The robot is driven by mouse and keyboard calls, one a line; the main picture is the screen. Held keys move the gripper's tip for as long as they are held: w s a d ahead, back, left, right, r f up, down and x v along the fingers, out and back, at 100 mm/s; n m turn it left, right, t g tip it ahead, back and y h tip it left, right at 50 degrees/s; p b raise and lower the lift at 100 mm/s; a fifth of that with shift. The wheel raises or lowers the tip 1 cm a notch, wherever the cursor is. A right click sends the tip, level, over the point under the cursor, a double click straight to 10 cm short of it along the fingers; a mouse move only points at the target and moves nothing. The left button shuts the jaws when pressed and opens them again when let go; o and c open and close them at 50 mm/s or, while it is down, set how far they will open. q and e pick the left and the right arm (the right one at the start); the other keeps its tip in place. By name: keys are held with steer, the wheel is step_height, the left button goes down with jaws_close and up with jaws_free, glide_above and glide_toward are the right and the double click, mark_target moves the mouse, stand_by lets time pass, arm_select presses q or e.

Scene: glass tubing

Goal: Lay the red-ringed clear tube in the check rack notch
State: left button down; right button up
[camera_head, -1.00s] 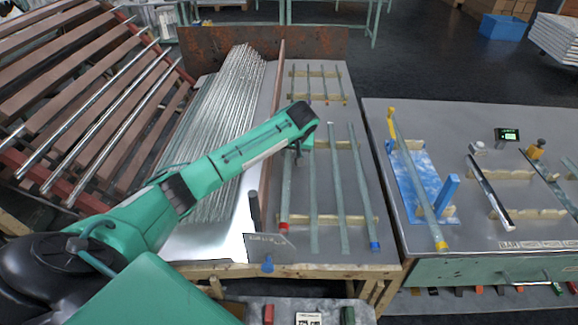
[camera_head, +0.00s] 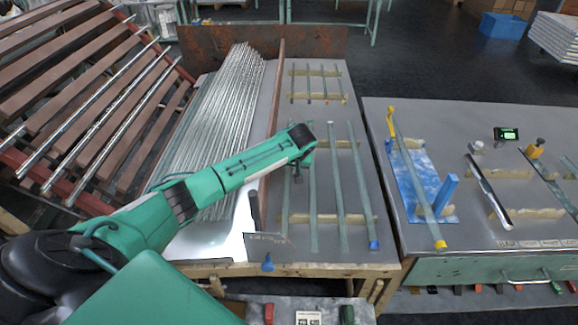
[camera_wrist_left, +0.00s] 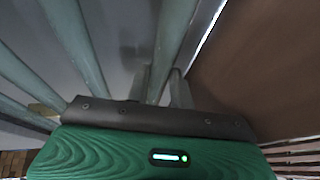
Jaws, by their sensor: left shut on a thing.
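My left gripper (camera_head: 298,172) is over the leftmost clear tube (camera_head: 286,195) on the middle table's wooden racks. In the left wrist view, the gripper (camera_wrist_left: 160,88) is shut around a pale glass tube (camera_wrist_left: 172,40) that runs away between its fingers. A red ring is not discernible on it now. More clear tubes (camera_head: 338,190) lie parallel to its right, one with a blue end. Which one is the check rack, I cannot tell. My right gripper is out of view.
A stack of thin metal tubes (camera_head: 215,130) lies left of a brown upright divider (camera_head: 274,110). A sloped rack (camera_head: 90,100) stands at the far left. Blue (camera_head: 445,195) and yellow (camera_head: 391,120) posts rise from the right table. A gap separates the two tables.

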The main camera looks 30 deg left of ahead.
arm_select(q)
steer(key=shift+f, duration=0.35)
steer(key=c, duration=1.2)
jaws_free()
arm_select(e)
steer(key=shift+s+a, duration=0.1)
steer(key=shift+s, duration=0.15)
arm_select(q)
steer(key=shift+r, duration=0.1)
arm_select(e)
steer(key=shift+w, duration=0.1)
arm_select(q)
steer(key=shift+r, duration=0.35)
steer(key=v, duration=1.2)
steer(key=shift+r, duration=0.15)
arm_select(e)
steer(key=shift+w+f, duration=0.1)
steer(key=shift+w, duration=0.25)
